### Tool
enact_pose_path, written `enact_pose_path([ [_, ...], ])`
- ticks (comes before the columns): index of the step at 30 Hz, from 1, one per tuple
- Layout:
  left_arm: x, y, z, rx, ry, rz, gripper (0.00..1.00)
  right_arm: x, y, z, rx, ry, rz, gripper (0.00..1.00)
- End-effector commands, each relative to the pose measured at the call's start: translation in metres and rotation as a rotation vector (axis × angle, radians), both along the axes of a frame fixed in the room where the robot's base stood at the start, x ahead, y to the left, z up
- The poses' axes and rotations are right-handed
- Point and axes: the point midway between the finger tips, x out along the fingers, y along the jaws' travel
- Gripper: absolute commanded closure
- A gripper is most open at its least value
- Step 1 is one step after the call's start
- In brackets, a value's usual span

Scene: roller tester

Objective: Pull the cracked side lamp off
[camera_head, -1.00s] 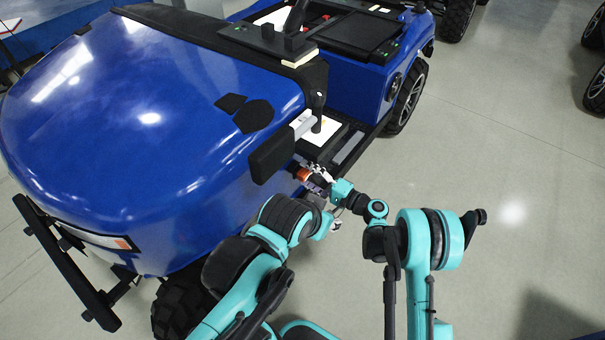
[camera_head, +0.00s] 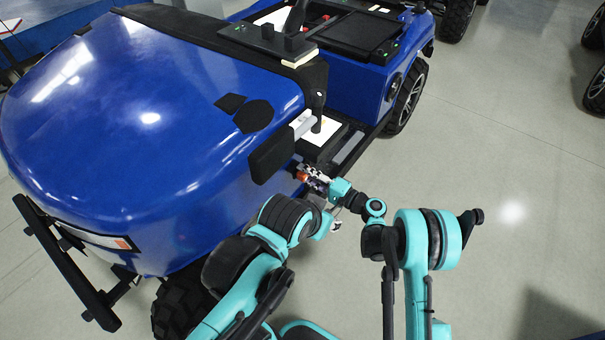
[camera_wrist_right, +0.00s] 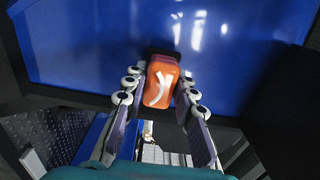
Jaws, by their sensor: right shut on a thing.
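The cracked side lamp (camera_wrist_right: 161,84) is a small orange block with a white crack mark on its face. In the right wrist view it sits in front of the blue body panel, with a dark base behind its upper edge. In the head view it is a small orange spot (camera_head: 302,176) beside the blue hood. My right gripper (camera_wrist_right: 160,90) is shut on the lamp, one finger on each side; in the head view it (camera_head: 311,175) is small. My left gripper (camera_head: 329,226) is low beside the vehicle, and its fingers are too small and hidden to read.
The blue vehicle (camera_head: 150,150) fills the left. Its black mirror (camera_head: 271,155) hangs just above and left of my right gripper. A dark side step (camera_head: 350,150) and a front wheel (camera_head: 178,310) are close.

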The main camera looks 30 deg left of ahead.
Motion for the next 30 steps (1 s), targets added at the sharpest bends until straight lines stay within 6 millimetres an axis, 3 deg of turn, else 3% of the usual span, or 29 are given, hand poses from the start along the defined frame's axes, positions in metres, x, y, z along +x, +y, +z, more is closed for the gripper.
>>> enact_pose_path([
  [26,0.0,0.0,0.0,0.0,0.0,0.0,0.6,-0.001,-0.012,0.0,-0.001,-0.001,0.0,1.0],
  [27,0.0,0.0,0.0,0.0,0.0,0.0,0.6,-0.001,-0.012,0.0,-0.001,-0.001,0.0,0.82],
  [29,0.0,0.0,0.0,0.0,0.0,0.0,0.6,-0.001,-0.012,0.0,-0.001,-0.001,0.0,0.98],
  [30,0.0,0.0,0.0,0.0,0.0,0.0,0.6,-0.001,-0.012,0.0,-0.001,-0.001,0.0,1.0],
])
